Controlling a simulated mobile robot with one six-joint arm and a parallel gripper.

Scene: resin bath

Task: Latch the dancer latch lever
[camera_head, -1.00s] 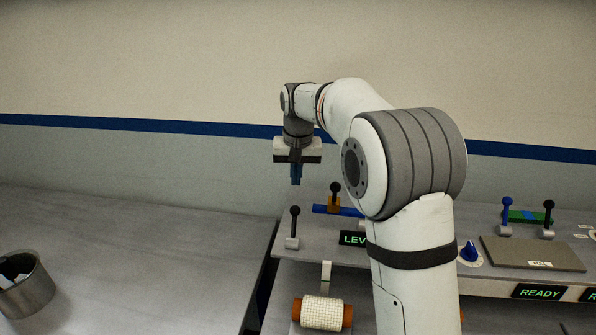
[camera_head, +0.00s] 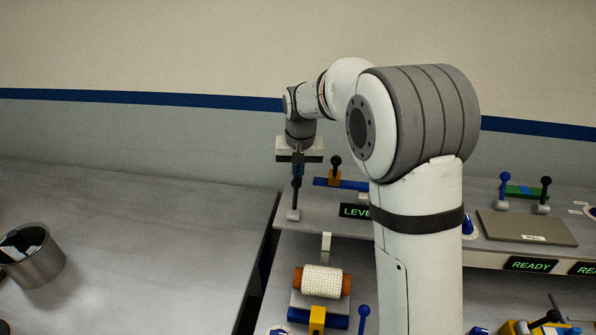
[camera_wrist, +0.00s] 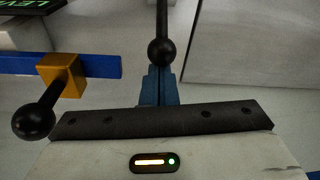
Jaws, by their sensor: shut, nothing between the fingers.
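A lever with a black ball knob and pale base (camera_head: 293,214) stands at the console's left edge. In the wrist view its black knob (camera_wrist: 161,52) is at the fingertips. My gripper (camera_head: 297,178) points down over this lever with its blue fingers (camera_wrist: 160,80) together, holding nothing. I cannot tell whether they touch the knob. A second black-knobbed lever (camera_head: 335,163) rises from an orange block on a blue bar (camera_head: 352,184), just right of the gripper. It also shows at the left of the wrist view (camera_wrist: 36,118). No readable label tells which is the dancer latch lever.
A LEVEL display (camera_head: 355,211) sits right of the near lever. A white roll with orange ends (camera_head: 322,281) lies below on the console. My arm hides the console's middle.

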